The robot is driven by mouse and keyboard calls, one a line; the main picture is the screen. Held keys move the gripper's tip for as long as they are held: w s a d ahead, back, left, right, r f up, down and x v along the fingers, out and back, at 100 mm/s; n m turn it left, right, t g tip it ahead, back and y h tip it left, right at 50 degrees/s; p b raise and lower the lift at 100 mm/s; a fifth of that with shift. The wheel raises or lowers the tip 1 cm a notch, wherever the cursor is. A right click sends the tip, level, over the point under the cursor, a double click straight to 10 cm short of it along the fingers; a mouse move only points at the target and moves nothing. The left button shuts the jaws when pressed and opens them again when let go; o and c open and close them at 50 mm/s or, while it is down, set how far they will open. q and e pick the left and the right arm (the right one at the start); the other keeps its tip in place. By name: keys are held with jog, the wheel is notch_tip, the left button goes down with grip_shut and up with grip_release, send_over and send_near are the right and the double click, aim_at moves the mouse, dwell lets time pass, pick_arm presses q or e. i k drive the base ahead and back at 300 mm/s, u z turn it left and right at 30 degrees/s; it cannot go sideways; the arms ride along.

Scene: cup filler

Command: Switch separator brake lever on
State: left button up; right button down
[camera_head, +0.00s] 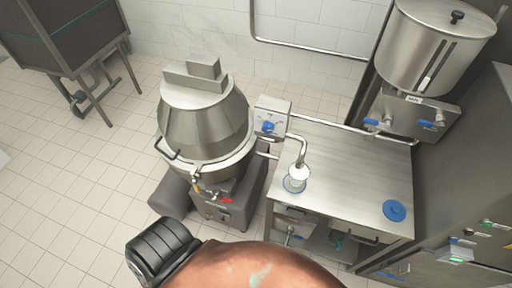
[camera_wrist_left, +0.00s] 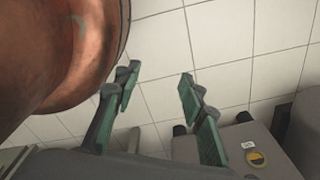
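The separator (camera_head: 203,125) is a steel, cone-topped machine on a grey base (camera_head: 225,208) left of centre in the head view. A small red lever (camera_head: 224,199) shows at its front, beside a brass-coloured fitting (camera_head: 196,187); I cannot tell for sure whether it is the brake lever. My left gripper (camera_wrist_left: 158,78) is open and empty in the left wrist view, its green-padded fingers apart with tiles behind. A grey housing (camera_wrist_left: 240,145) with a white label and a yellow-and-dark round mark lies beyond the right finger. Neither gripper shows in the head view.
A large copper-coloured vessel (camera_head: 255,268) fills the near edge and also shows beside the fingers in the left wrist view (camera_wrist_left: 60,50). A black ribbed part (camera_head: 160,250) adjoins it. A steel table (camera_head: 350,165) stands right of the separator. Tiled floor (camera_head: 70,190) is clear at left.

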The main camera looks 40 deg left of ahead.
aim_at(214, 198)
jog(key=z, duration=0.05)
jog(key=k, duration=0.45)
jog(key=u, duration=0.25)
jog(key=i, duration=0.3)
jog(key=u, duration=1.55)
